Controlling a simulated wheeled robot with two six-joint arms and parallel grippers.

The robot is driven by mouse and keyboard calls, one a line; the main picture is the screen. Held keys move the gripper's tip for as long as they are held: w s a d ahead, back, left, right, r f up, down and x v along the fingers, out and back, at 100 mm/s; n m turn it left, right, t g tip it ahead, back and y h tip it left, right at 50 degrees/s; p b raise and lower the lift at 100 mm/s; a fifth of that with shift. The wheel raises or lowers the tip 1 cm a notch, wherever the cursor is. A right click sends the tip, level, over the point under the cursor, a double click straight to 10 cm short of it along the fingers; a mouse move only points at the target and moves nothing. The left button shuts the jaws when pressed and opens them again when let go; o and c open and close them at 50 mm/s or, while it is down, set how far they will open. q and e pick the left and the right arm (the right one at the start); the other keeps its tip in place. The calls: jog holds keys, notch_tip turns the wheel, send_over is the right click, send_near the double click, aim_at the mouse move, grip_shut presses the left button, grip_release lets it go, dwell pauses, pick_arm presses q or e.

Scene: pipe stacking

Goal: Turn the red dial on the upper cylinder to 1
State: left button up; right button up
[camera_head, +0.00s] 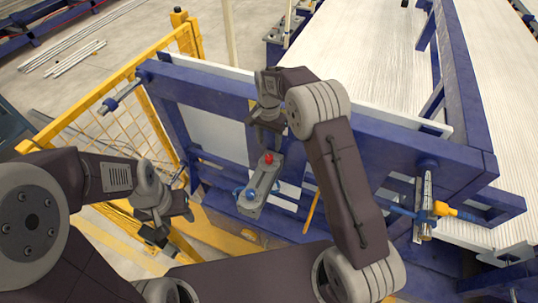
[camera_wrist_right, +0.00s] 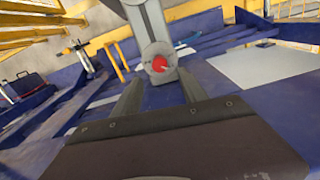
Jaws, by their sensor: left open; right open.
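The red dial (camera_head: 268,158) sits at the top end of a grey bracket (camera_head: 262,184) in the head view. A blue dial (camera_head: 250,194) is at the bracket's lower end. In the right wrist view the red dial (camera_wrist_right: 160,65) shows a pale pointer mark, on a round grey face; any numbers are too small to read. My right gripper (camera_head: 262,142) is open just above the red dial, its fingers (camera_wrist_right: 158,92) pointing toward it, not visibly touching. My left gripper (camera_head: 172,222) is open and empty, left of the bracket.
A blue frame (camera_head: 390,150) surrounds the bracket behind and to the right. A yellow mesh fence (camera_head: 120,115) stands at the left. A blue-handled cylinder with a yellow fitting (camera_head: 440,209) is on the frame's right side. An orange rod (camera_head: 311,212) stands right of the bracket.

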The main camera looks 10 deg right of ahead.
aim_at(269, 156)
notch_tip(269, 156, down, 8)
jog(key=b, duration=0.6)
jog(key=shift+s+r, duration=0.1)
jog(key=shift+r, duration=0.1)
jog(key=shift+f, duration=0.35)
jog(key=shift+r, duration=0.1)
grip_shut()
